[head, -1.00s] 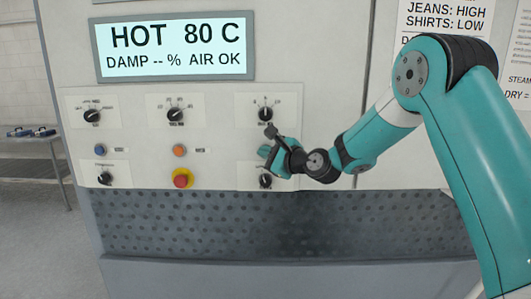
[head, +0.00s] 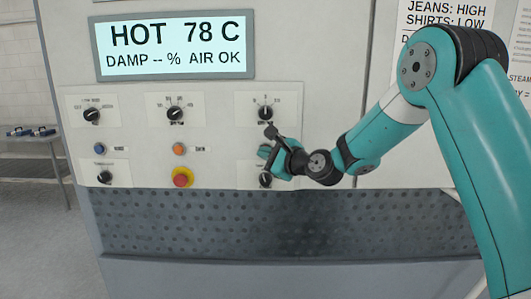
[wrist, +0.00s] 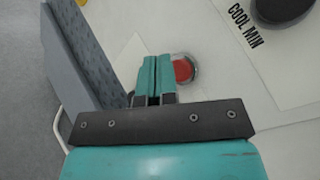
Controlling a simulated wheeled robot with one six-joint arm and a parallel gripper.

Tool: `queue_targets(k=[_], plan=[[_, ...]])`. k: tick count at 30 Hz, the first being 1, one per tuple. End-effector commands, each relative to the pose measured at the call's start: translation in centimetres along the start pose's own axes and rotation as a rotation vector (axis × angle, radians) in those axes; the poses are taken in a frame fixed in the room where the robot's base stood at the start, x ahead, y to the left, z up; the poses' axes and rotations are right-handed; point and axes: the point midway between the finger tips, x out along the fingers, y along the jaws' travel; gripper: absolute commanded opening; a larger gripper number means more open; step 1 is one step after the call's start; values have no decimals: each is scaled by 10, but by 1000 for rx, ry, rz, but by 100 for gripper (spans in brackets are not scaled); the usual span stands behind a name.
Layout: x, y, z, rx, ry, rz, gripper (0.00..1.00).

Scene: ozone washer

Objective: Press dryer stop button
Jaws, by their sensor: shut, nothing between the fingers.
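My gripper (wrist: 155,62) is shut and empty, its two teal fingers side by side. In the wrist view, a round red button (wrist: 183,70) in a metallic ring sits just right of the fingertips, partly covered by them. I cannot tell whether the fingers touch it. Its label is not readable. In the head view, my gripper (head: 265,151) is in front of the panel's right column, between the upper and lower knobs, and hides the button there. A red mushroom button (head: 182,179) on a yellow base is on the panel's lower middle.
The display (head: 175,48) reads "HOT 78 C". A blue button (head: 101,149) and an orange button (head: 180,149) are left of my gripper. Knobs surround it, including an upper right knob (head: 265,113). A dark perforated panel (head: 160,222) lies below.

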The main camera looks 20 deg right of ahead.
Motion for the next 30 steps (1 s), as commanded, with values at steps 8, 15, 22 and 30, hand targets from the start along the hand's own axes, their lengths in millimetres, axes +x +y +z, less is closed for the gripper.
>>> queue_targets(k=[8, 15, 22, 30], plan=[[-3, 2, 2, 0, -1, 0, 0], [-19, 15, 14, 1, -1, 1, 0], [-32, 24, 24, -1, -1, 1, 0], [-35, 26, 26, 0, 0, 0, 0]])
